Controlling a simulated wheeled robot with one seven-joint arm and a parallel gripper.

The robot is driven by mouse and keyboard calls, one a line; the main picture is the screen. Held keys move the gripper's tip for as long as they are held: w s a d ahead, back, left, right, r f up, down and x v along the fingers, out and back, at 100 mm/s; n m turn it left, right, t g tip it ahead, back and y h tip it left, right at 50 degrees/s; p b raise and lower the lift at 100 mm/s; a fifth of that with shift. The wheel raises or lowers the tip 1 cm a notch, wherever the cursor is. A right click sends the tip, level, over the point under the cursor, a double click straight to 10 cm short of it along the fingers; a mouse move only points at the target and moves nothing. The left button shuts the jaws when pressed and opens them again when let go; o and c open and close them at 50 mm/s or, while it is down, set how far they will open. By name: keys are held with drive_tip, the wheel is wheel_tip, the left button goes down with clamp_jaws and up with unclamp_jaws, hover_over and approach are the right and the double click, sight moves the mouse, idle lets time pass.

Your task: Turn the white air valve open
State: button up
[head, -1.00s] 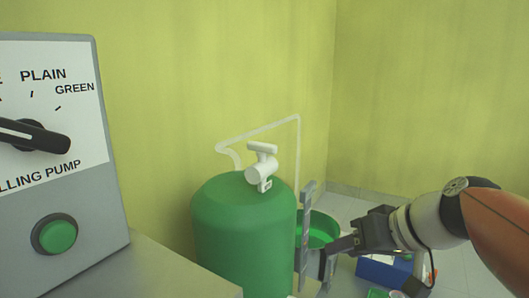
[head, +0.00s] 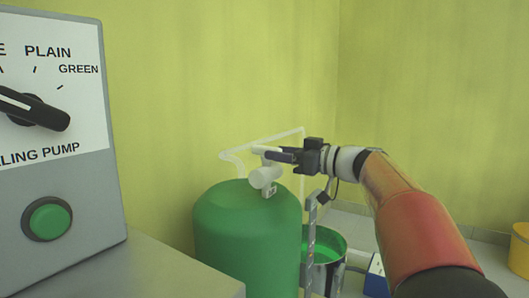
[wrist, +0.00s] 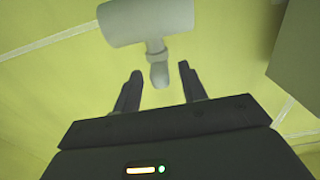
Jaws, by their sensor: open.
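The white air valve (head: 263,178) sits on top of the green tank (head: 245,235), and its white handle (head: 266,149) sticks up above the valve body. My gripper (head: 272,156) is at the handle's height, reaching in from the right, and its dark fingers partly cover the handle. In the wrist view, the thick white valve part (wrist: 145,20) is at the top, with a narrower rounded end (wrist: 159,72) pointing toward me. My open gripper (wrist: 160,69) has one finger on each side of that end, with gaps visible. I cannot tell whether it touches the valve.
A grey control panel (head: 85,180) with a black knob and green button (head: 49,218) stands at the left. A pale tube (head: 265,138) runs behind the valve.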

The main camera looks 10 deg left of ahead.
sight(252, 149)
drive_tip(key=x, duration=0.5)
drive_tip(key=shift+p, duration=0.35)
clamp_jaws()
